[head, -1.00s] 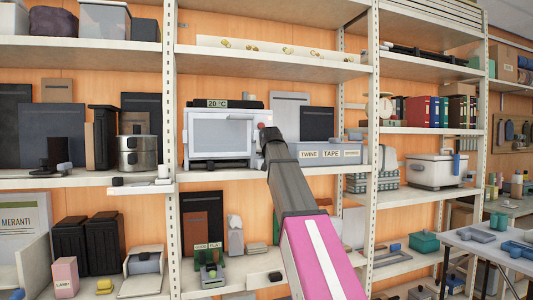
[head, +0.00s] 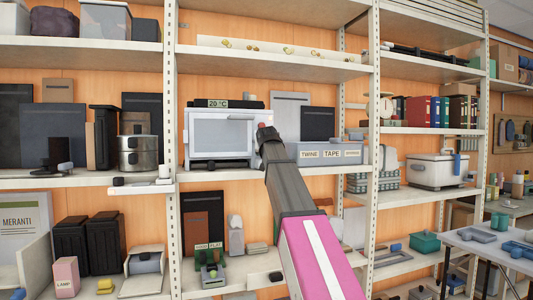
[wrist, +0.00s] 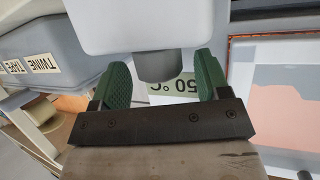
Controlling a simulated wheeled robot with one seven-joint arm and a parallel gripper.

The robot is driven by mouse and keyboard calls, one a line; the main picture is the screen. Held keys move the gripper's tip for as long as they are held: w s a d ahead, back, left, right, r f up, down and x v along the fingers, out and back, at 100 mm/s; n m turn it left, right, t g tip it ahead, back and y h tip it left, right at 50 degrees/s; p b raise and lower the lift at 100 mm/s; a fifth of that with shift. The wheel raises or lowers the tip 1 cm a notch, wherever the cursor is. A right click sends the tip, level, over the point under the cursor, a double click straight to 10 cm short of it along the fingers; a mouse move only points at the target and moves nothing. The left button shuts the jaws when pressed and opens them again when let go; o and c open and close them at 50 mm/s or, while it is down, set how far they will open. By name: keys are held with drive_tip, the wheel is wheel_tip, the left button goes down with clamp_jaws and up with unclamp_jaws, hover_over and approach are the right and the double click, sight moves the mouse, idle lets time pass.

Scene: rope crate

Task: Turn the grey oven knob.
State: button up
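The light grey oven (head: 187,140) stands on the middle shelf, with a "20 °C" label on top. My gripper (head: 264,130) is at the oven's right front side and hides the knob in the head view. In the wrist view the dark grey knob (wrist: 160,66) stands out from a pale block and lies between the two green fingers of my gripper (wrist: 163,76). A gap shows on each side of the knob, so the fingers are open around it. A label reading "50 °C" shows behind it. Whether either finger touches the knob's far part is hidden.
A grey bin (head: 312,155) labelled "TWINE" and "TAPE" stands close to the right of my gripper and also shows in the wrist view (wrist: 50,75). A steel pot (head: 138,153) stands left of the oven. A shelf post (head: 373,130) rises further right.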

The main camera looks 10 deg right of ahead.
drive_tip(key=v, duration=1)
drive_tip(key=shift+s, duration=0.4)
drive_tip(key=s+f+n+g, duration=0.1)
drive_tip(key=s+f+g, duration=0.15)
drive_tip(key=f, duration=1.75)
drive_tip(key=s+f+g, duration=0.1)
drive_tip(key=f+g, duration=0.3)
drive_tip(key=f, duration=1.6)
drive_tip(key=s+f+g, duration=0.2)
drive_tip(key=s+f, duration=0.5)
drive_tip(key=f, duration=0.3)
drive_tip(key=s+d+f+g+y, duration=0.1)
drive_tip(key=s+f+g, duration=0.1)
drive_tip(key=s+f, duration=0.5)
drive_tip(key=s+f+g+y, duration=0.1)
drive_tip(key=s+f+g, duration=0.1)
drive_tip(key=s+f, duration=0.6)
wheel_tip(320, 180, down, 7)
drive_tip(key=shift+d+r+n+g, duration=0.1)
drive_tip(key=shift+d+n+g, duration=0.15)
drive_tip(key=shift+n+g, duration=0.15)
